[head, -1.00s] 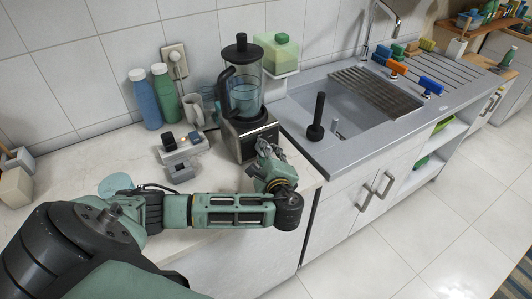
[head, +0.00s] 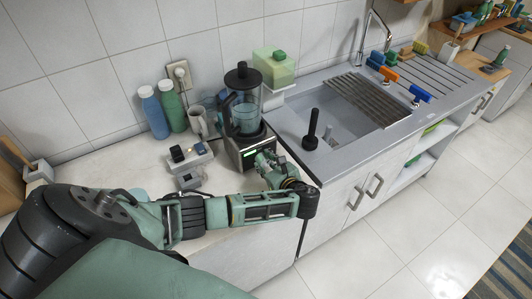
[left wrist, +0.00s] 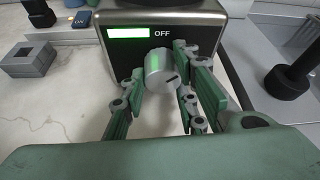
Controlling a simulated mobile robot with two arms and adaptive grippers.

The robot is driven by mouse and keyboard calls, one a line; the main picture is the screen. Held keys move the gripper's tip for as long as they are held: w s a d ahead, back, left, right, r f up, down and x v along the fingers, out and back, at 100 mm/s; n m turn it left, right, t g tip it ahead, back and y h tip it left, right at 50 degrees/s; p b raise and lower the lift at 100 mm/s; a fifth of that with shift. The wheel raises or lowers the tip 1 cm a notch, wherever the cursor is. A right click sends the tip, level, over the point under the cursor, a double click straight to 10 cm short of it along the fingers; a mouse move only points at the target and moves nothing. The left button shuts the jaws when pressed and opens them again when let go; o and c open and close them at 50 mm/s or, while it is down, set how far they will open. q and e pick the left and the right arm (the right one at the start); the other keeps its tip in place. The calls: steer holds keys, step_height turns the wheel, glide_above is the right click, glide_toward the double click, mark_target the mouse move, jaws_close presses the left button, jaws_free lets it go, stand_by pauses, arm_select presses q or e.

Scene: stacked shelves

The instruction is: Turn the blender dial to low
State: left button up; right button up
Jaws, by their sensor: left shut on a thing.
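The blender (head: 243,112) stands on the counter, with a clear jug, a black lid and a metal base. In the left wrist view, the front of the base (left wrist: 200,33) has a lit green strip (left wrist: 127,32) with the word OFF beside it. Below them is a round silver dial (left wrist: 158,68) with a dark mark toward its lower right. My left gripper (head: 262,160) is at the blender's front. In the left wrist view, my left gripper (left wrist: 159,74) is shut on the dial, one finger on each side. My right gripper is not in view.
A grey block device (head: 190,158) and a mug (head: 198,122) stand left of the blender. Blue (head: 153,112) and green (head: 172,106) bottles stand by the wall. The sink (head: 330,125), with a black plunger-like tool (head: 311,135), is to the right.

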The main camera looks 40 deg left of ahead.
arm_select(q)
steer(key=shift+s+f+m+g, duration=0.25)
steer(key=shift+m+g, duration=0.35)
steer(key=shift+m, duration=0.1)
steer(key=o, duration=0.8)
steer(key=shift+c, duration=0.2)
steer(key=shift+o, duration=1.1)
steer(key=shift+s+a+r, duration=0.1)
steer(key=shift+r, duration=0.05)
steer(key=shift+w+r, duration=0.1)
steer(key=shift+w, duration=0.1)
